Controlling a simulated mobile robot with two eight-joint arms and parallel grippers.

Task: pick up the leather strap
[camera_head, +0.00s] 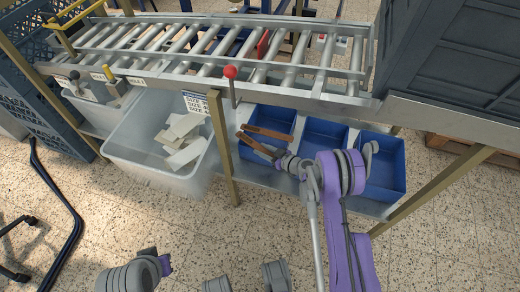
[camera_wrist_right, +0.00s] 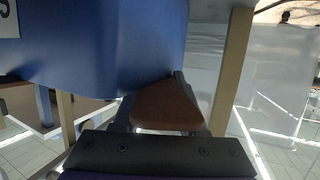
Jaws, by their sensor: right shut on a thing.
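A brown leather strap (camera_head: 254,144) slants across the left edge of the leftmost blue bin in the head view. My right gripper (camera_head: 277,157) is shut on its lower right end. In the right wrist view the strap's brown end (camera_wrist_right: 168,106) shows between the fingers of my right gripper (camera_wrist_right: 165,122). A second brown strap (camera_head: 268,132) lies just above it in the head view, over the same blue bin (camera_head: 275,114). The bin's blue wall (camera_wrist_right: 100,50) fills the upper left of the wrist view. My left gripper is not visible; only grey and purple left arm parts show.
A translucent tub (camera_head: 130,160) with pale pieces stands left of a tan post (camera_head: 222,145). Two more blue bins, a middle one (camera_head: 322,135) and a right one (camera_head: 386,165), sit alongside. A roller conveyor (camera_head: 210,45) with a red-knobbed lever (camera_head: 231,72) runs above.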

